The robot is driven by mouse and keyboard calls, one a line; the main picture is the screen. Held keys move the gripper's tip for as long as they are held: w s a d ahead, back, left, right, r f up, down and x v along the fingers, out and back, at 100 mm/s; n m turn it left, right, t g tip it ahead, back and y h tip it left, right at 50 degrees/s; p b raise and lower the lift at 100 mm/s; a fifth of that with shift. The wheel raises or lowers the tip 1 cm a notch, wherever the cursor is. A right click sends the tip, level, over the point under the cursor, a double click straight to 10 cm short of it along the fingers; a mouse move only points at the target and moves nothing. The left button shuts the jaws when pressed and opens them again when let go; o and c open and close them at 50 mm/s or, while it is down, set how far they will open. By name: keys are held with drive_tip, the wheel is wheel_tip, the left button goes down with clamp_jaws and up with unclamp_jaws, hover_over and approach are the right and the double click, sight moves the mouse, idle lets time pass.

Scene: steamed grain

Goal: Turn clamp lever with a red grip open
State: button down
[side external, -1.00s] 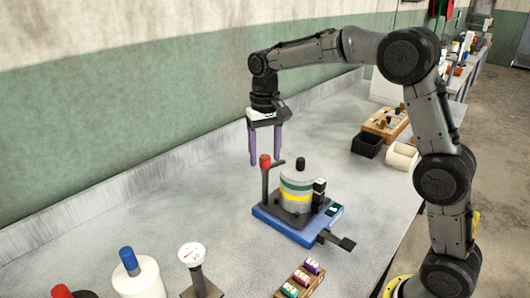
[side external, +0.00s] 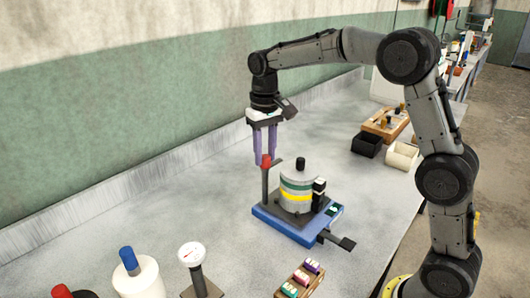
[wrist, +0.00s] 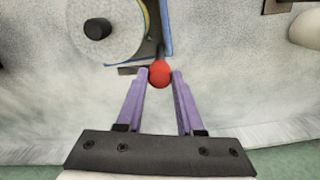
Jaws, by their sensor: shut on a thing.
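The clamp lever (side external: 265,188) is a dark upright post with a red grip (side external: 266,161) on top, at the left corner of a blue-based device (side external: 290,227). The red grip also shows in the wrist view (wrist: 160,73), between the purple fingertips. My gripper (side external: 265,160) points down over the lever and is shut on the red grip. In the wrist view the fingers (wrist: 160,76) sit on either side of it. A round stack (side external: 297,188) with green and yellow bands and a black knob stands on the device beside the lever.
A black pedal-like handle (side external: 338,240) sticks out at the device's front right. Black and white bins (side external: 367,144) are behind right.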

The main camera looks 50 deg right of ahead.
drive_tip(key=n, duration=0.4)
drive_tip(key=shift+n, duration=0.3)
drive_tip(key=n, duration=0.4)
drive_tip(key=shift+r+n, duration=0.1)
drive_tip(key=shift+n, duration=0.2)
drive_tip(key=n, duration=0.4)
drive_tip(key=shift+n, duration=2.4)
drive_tip(key=c, duration=0.5)
unclamp_jaws()
drive_tip(key=shift+c, duration=0.2)
